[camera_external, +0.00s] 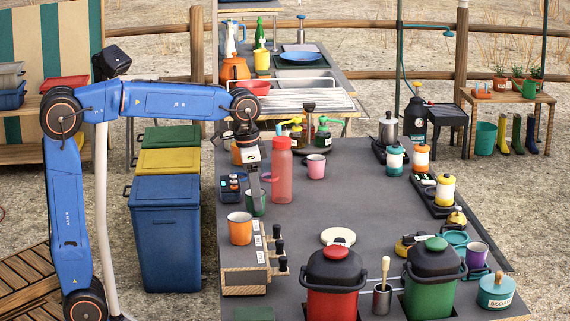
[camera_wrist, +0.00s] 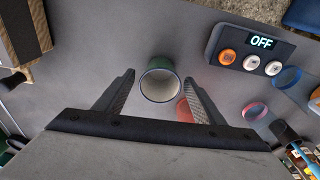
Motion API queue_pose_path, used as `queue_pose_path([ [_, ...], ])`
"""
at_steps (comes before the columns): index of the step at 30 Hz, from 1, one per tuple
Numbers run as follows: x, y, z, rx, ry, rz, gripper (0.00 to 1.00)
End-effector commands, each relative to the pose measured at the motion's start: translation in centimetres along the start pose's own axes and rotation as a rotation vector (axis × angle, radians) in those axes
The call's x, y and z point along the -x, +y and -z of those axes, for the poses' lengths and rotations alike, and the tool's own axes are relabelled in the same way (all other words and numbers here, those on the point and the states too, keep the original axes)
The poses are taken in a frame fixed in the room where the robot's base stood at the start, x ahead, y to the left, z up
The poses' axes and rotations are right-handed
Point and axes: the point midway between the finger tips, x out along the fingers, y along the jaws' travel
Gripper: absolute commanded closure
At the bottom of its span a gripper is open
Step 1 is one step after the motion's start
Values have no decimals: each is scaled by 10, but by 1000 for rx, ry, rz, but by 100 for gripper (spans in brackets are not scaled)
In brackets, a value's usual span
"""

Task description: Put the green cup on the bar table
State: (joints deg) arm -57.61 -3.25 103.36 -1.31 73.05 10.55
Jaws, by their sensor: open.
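The green cup (camera_external: 256,203) stands upright on the long grey counter (camera_external: 340,205), on its left side. My gripper (camera_external: 254,188) points down over the cup, and its lower end overlaps the cup in the external view. In the wrist view the green cup (camera_wrist: 160,84) shows its round open mouth, pale inside. My gripper (camera_wrist: 160,78) is open there, one finger on each side of the cup, with gaps to both. How far the fingertips are above the rim is hard to tell. I cannot tell which surface is called the bar table.
A translucent red bottle (camera_external: 282,175) stands close behind the cup. A button box (camera_external: 230,187) is to its left, with an OFF display (camera_wrist: 261,43). An orange mug (camera_external: 240,229) and a wooden knob box (camera_external: 245,258) are in front.

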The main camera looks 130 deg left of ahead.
Motion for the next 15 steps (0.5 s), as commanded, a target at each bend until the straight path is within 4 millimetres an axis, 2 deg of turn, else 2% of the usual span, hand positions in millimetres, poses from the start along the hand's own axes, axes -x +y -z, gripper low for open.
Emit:
queue_pose_path([
  [5, 19, 0, 1, 0, 2, 1, 37],
  [15, 84, 0, 1, 0, 3, 1, 37],
])
